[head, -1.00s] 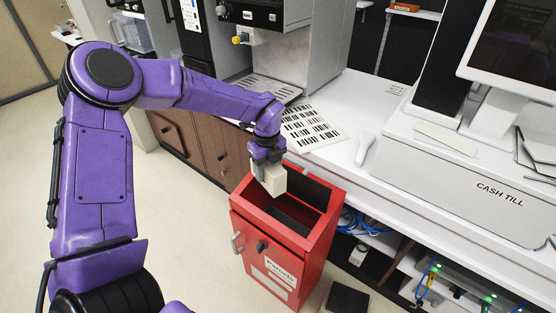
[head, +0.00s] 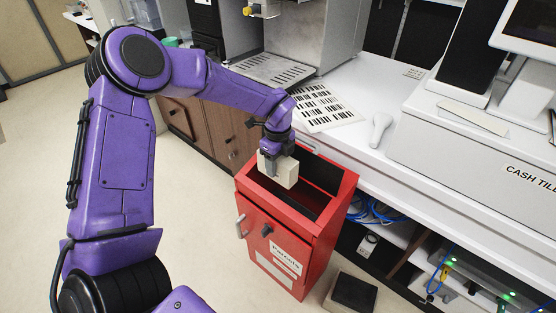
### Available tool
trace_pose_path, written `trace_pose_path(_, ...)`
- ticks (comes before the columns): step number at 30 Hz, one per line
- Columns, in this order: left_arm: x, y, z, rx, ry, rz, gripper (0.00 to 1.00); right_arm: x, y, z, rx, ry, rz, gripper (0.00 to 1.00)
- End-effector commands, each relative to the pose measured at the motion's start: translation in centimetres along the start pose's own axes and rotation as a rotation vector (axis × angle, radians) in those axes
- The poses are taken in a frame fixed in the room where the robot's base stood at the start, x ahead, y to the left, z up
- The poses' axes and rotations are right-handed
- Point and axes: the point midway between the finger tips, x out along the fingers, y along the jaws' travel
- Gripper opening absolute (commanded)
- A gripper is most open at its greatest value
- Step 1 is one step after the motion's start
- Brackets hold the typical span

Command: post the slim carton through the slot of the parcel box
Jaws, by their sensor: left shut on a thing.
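The slim carton (head: 284,171) is a pale cream box. My left gripper (head: 272,160) is shut on it and holds it over the open top of the parcel box, near its back left part. The red parcel box (head: 272,232) stands on the floor against the counter, with a dark opening in its top and a label reading "Parcels" on its front. The carton's lower end is at or just above the opening; I cannot tell whether it is inside. My right gripper is not in view.
A dark block (head: 353,292) lies on the floor right of the box. Floor on the left is clear.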

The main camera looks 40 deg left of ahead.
Motion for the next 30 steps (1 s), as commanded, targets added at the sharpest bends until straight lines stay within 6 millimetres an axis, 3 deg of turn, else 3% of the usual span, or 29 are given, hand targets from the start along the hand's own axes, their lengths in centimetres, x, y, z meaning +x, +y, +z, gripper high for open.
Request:
trace_pose_path(3, 2.0, 0.0, 0.0, 0.001, 0.0, -0.001, 0.2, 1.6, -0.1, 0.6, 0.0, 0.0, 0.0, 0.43)
trace_pose_path(12, 4.9, 0.0, 0.0, 0.0, 0.0, -0.001, 0.2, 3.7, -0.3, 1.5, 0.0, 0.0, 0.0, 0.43)
trace_pose_path(25, 5.4, 0.0, 0.0, 0.001, -0.001, -0.001, 0.2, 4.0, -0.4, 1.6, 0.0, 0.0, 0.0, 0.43)
trace_pose_path(26, 5.4, 0.0, 0.0, 0.001, -0.001, -0.001, 0.56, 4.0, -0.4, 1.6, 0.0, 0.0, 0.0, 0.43)
trace_pose_path(27, 5.4, 0.0, 0.0, 0.001, -0.001, -0.001, 0.69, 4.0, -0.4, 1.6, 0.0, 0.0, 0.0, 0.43)
trace_pose_path(28, 5.4, 0.0, 0.0, 0.001, -0.001, -0.001, 0.79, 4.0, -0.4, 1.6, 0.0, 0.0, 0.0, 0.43)
trace_pose_path(30, 5.4, 0.0, 0.0, 0.001, -0.001, -0.001, 0.83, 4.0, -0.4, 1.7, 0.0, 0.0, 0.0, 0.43)
